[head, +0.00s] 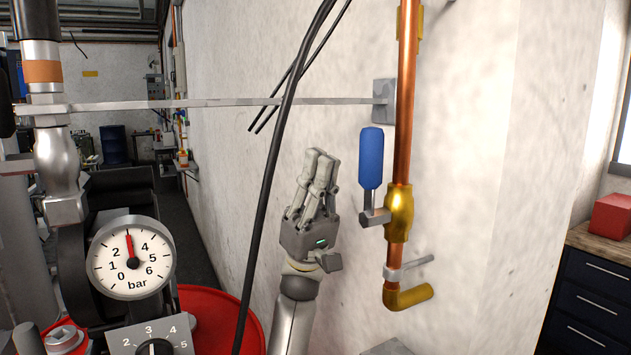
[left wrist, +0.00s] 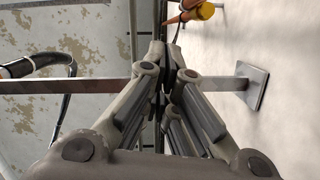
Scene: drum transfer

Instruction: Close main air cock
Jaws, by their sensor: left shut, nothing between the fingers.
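The air cock is a brass valve (head: 399,212) on a vertical copper pipe (head: 407,110) along the white wall. Its blue lever handle (head: 371,158) points straight up, parallel to the pipe and to its left. My left gripper (head: 322,156) is shut and empty, fingers pointing up, to the left of the blue handle and apart from it. In the left wrist view the closed fingers (left wrist: 168,75) fill the middle, and the blue handle cannot be made out there. My right gripper is not in view.
A flat metal bar (head: 240,102) runs to a wall plate (head: 384,101) above the gripper. Black cables (head: 275,150) hang left of my arm. A pressure gauge (head: 131,257) and a red drum (head: 205,315) stand at the left. A drawer cabinet (head: 595,290) is at the right.

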